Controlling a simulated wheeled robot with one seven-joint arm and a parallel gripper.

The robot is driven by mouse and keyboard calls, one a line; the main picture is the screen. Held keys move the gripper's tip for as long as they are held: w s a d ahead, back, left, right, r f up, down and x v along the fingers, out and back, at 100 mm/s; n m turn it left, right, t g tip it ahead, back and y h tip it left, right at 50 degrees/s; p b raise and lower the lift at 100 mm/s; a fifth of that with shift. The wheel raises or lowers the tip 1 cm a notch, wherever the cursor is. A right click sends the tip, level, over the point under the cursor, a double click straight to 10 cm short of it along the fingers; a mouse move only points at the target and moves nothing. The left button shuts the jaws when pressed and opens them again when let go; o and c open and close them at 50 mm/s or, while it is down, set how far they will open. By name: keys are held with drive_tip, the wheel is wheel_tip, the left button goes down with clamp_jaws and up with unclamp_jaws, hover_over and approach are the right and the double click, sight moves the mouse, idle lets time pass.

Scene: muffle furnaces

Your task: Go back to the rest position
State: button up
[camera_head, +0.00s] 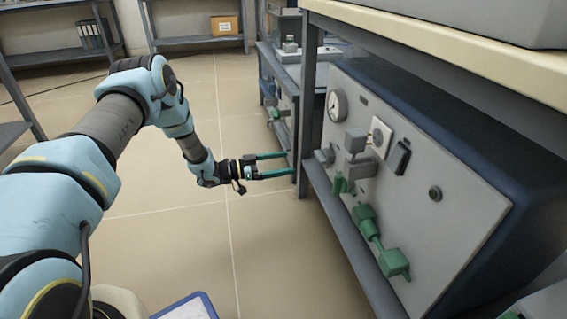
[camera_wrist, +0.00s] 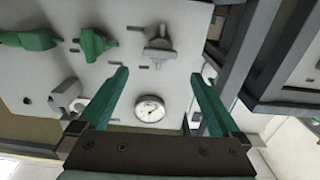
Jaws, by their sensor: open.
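My gripper (camera_head: 275,165) is open and empty, with its two green fingers apart. It is held in the air left of the near furnace panel, at the end of my extended arm. In the wrist view my gripper (camera_wrist: 160,88) has its fingers spread on either side of the round dial gauge (camera_wrist: 149,108). Nothing lies between the fingers. The grey furnace panel (camera_head: 420,240) carries green handles (camera_head: 365,220), a grey lever valve (camera_head: 357,155) and the dial gauge (camera_head: 337,106). In the wrist view the green handles (camera_wrist: 92,44) also show.
The near furnace sits on a rack under a pale bench top (camera_head: 440,45). A rack post (camera_head: 308,100) stands just right of my gripper. Another bench unit (camera_head: 280,90) is beyond. Shelves with an orange box (camera_head: 224,25) stand at the back.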

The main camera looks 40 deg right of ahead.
idle(0.4)
drive_tip(key=w+a+r+n+t+y, duration=0.1)
drive_tip(key=w+a+r+n+t, duration=0.15)
drive_tip(key=w, duration=0.25)
drive_tip(key=w+a+r+n+t+y+p, duration=0.1)
drive_tip(key=w+a+r+t, duration=0.15)
drive_tip(key=w+t, duration=0.2)
drive_tip(key=w+a+r+n+t+y, duration=0.1)
drive_tip(key=w+a+r+n+t, duration=0.15)
drive_tip(key=w, duration=0.25)
drive_tip(key=w+a+r+n+t+y+p, duration=0.15)
drive_tip(key=a+r+n+y, duration=0.3)
drive_tip(key=a, duration=0.75)
drive_tip(key=w+a+r+n+t+y, duration=0.1)
drive_tip(key=a+r+n+t+y, duration=0.3)
drive_tip(key=a, duration=0.9)
drive_tip(key=s+a+r+n+g+y, duration=0.35)
drive_tip(key=s+a, duration=0.45)
drive_tip(key=s, duration=0.4)
drive_tip(key=s+a+r+n+g+y, duration=0.2)
drive_tip(key=s+a+r+n+g, duration=0.15)
drive_tip(key=s+a, duration=0.65)
wheel_tip(320, 180, up, 37)
drive_tip(key=s+d+p, duration=0.1)
drive_tip(key=d+p, duration=0.1)
drive_tip(key=p, duration=3.6)
drive_tip(key=shift+s+r+m, duration=0.2)
drive_tip(key=shift+s+m, duration=0.1)
drive_tip(key=shift+m, duration=0.05)
